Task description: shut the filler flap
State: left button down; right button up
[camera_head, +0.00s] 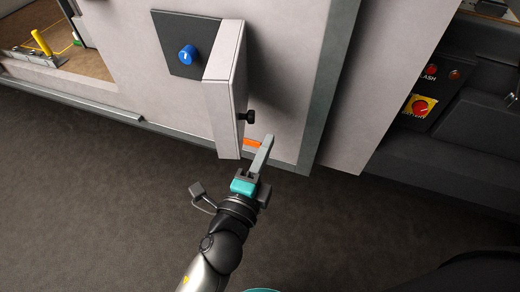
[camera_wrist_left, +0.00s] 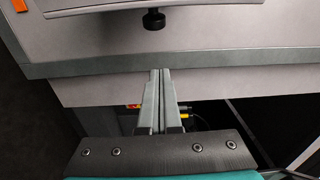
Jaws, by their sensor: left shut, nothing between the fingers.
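The filler flap (camera_head: 226,105) stands open, sticking out from a pale panel. Beside it is a dark square recess (camera_head: 165,30) with a blue cap (camera_head: 187,55). A black knob (camera_head: 247,117) is on the flap's right side. My left gripper (camera_head: 267,139) is shut and empty, just below and right of the knob, apart from it in the picture. In the left wrist view the shut fingertips (camera_wrist_left: 160,72) point toward the knob (camera_wrist_left: 153,19), with a gap between. My right gripper is not in view.
An orange label (camera_head: 252,142) is on the panel behind my left fingertips. A grey edge strip (camera_head: 322,95) bounds the panel. At right is a dark control box with a red knob on yellow (camera_head: 421,107). At left is an opening with a yellow handle (camera_head: 41,42). Dark floor (camera_head: 90,190) lies clear below.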

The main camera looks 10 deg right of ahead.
pick_arm(q)
jog(key=w, duration=0.6)
jog(key=shift+w, duration=0.35)
jog(key=shift+a, duration=0.1)
